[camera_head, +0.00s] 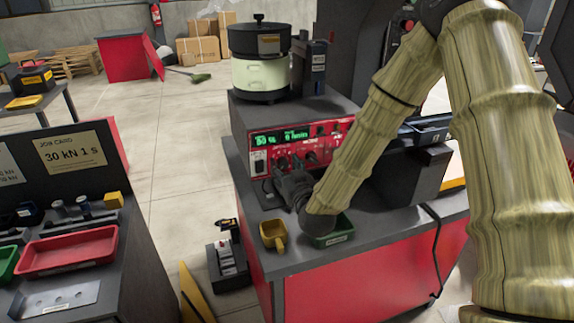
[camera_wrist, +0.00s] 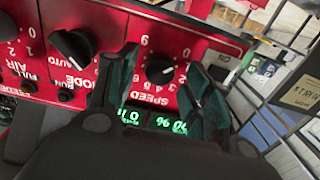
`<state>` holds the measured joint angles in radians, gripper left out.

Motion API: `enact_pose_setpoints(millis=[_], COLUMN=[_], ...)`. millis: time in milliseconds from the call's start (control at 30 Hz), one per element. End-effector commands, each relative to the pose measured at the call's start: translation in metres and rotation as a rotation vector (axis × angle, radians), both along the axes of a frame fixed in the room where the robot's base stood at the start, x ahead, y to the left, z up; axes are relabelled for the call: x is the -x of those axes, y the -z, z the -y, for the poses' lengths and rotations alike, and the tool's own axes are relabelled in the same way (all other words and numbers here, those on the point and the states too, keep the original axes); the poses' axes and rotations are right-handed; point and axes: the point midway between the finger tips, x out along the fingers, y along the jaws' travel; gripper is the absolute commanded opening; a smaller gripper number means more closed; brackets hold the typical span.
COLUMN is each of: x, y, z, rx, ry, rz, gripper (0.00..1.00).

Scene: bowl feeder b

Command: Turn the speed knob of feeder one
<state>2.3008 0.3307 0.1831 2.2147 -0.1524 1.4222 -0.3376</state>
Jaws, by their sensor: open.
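The feeder's red control panel (camera_head: 328,149) faces me under the bowl, with a lit green display (camera_head: 265,139). In the wrist view the panel is upside down, and the black speed knob (camera_wrist: 160,70) sits in a printed number scale above the word SPEED. My gripper (camera_head: 284,171) is close in front of the panel's left part. In the wrist view its two dark green fingers (camera_wrist: 161,66) are open, one on each side of the speed knob. Gaps show between the fingers and the knob; contact is not visible. The fingers hide part of the scale and display.
The mode knob (camera_wrist: 73,45) is close beside one finger. A black and cream bowl unit (camera_head: 260,75) stands on the feeder. A yellow scoop (camera_head: 273,235) and green tray (camera_head: 334,232) lie on the bench below my gripper. A side table holds a red tray (camera_head: 68,251).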

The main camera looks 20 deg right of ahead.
Motion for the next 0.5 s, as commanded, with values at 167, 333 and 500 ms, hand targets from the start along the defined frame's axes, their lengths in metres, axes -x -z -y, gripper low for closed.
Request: enact_pose_setpoints(millis=[167, 333, 500], x=[-0.0048, -0.0046, -0.0045], y=[0.0000, 0.0002, 0.0002], z=[0.0008, 0.0012, 0.0016], rx=[0.000, 0.000, 0.000], ry=[0.001, 0.002, 0.002], rz=[0.000, 0.000, 0.000], gripper=[0.50, 0.50, 0.26])
